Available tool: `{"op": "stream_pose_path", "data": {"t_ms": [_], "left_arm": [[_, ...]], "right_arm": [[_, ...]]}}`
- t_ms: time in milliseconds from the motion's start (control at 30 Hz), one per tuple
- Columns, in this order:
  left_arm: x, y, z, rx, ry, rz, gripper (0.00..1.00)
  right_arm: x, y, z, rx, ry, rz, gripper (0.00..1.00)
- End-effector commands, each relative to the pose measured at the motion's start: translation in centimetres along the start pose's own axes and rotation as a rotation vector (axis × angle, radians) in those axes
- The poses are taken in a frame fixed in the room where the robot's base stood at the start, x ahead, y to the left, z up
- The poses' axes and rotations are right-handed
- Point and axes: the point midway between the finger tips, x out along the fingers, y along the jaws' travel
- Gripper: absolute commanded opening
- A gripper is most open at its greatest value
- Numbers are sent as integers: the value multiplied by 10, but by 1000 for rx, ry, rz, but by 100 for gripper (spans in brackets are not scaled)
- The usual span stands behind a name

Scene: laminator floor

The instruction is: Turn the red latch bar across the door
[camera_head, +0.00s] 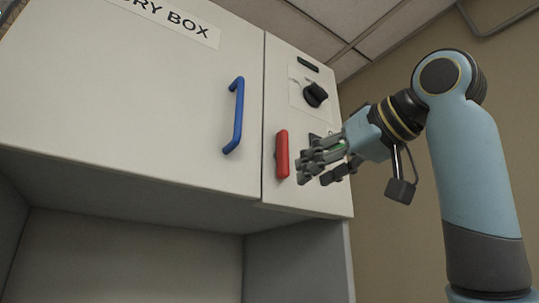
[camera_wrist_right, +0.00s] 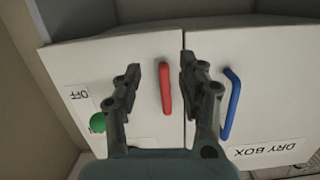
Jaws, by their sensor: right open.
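The red latch bar (camera_head: 282,154) stands upright on the narrow panel just right of the door seam, so it does not lie across the door (camera_head: 150,110). The blue handle (camera_head: 235,116) is on the door, left of the bar. My right gripper (camera_head: 308,172) is open, just right of the bar in the head view. In the right wrist view, the red bar (camera_wrist_right: 165,86) shows between the open fingers (camera_wrist_right: 160,72), beyond their tips. I cannot tell any contact. My left gripper is not in view.
A black knob (camera_head: 315,95) sits above on the same panel. An open recess (camera_head: 130,255) lies below the cabinet door.

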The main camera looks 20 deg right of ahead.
Motion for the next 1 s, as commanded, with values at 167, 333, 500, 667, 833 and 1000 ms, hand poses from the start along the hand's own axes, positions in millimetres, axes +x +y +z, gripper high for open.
{"op": "stream_pose_path", "data": {"t_ms": [167,333,500,667,833,1000], "left_arm": [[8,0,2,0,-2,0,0],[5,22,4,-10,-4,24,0],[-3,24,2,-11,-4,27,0],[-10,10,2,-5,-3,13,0],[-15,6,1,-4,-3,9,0],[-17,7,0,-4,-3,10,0]], "right_arm": [[-36,-11,-51,-58,144,7,40],[-36,-15,-66,-65,173,3,40],[-7,-15,-70,-62,168,1,40],[25,-15,-76,-63,168,2,40],[51,-14,-80,-64,169,5,40],[62,-14,-81,-66,171,7,40]]}}
